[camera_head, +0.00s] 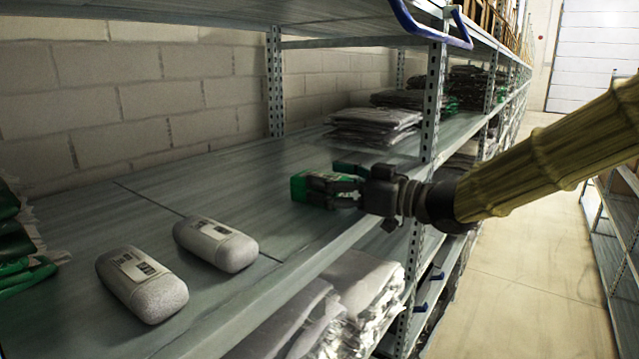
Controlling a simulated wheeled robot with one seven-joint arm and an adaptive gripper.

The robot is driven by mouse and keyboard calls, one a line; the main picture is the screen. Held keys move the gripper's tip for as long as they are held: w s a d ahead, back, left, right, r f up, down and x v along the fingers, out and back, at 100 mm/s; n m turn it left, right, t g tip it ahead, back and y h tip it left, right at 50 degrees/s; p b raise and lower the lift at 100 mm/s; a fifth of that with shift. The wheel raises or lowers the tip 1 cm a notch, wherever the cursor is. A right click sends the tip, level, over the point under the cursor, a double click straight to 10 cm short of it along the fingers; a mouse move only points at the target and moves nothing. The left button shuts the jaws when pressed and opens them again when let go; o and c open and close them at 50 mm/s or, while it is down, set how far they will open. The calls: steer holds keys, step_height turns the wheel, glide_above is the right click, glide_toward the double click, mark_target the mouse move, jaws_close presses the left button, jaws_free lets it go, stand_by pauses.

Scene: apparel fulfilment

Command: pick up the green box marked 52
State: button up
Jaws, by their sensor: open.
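A small green box (299,187) is on the grey metal shelf (150,215), near its front edge and right of the middle. My gripper (335,185) reaches in from the right, with its dark fingers around the right part of the box. The fingers are open. They hide much of the box, and I cannot tell whether they touch it. I cannot read a number on the box from here.
Two grey rounded packages (142,285) (216,245) with labels lie on the shelf at left. Folded bagged garments (375,125) lie behind my gripper. A perforated upright (432,100) stands close to my arm. Green bundles (20,245) sit at far left. The aisle (510,290) is clear.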

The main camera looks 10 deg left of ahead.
steer(key=c, duration=1.1)
steer(key=shift+r, duration=0.2)
